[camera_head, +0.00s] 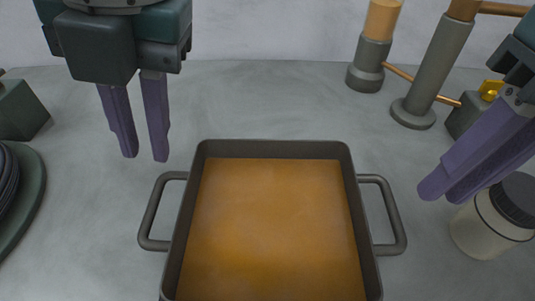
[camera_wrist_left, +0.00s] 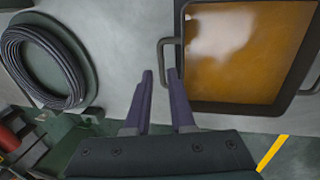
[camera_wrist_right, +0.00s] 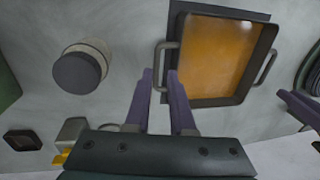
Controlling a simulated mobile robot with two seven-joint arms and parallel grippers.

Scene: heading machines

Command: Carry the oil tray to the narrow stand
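The oil tray (camera_head: 350,162) is a dark square pan filled with amber oil (camera_head: 270,230), with a loop handle on each side. It rests on the grey surface at the lower middle of the head view. My left gripper (camera_head: 145,157) is open and empty, above and beyond the left handle (camera_head: 148,215). My right gripper (camera_head: 437,192) is empty, to the right of the right handle (camera_head: 400,235); its fingers are apart in the right wrist view (camera_wrist_right: 159,75). The tray also shows in the left wrist view (camera_wrist_left: 240,108). I cannot make out the narrow stand.
A white jar with a black lid (camera_head: 485,230) stands right of the tray, close to my right gripper. Grey and copper posts (camera_head: 435,70) stand at the back right. A coiled black cable on a green disc (camera_head: 25,200) lies at the left. The surface behind the tray is clear.

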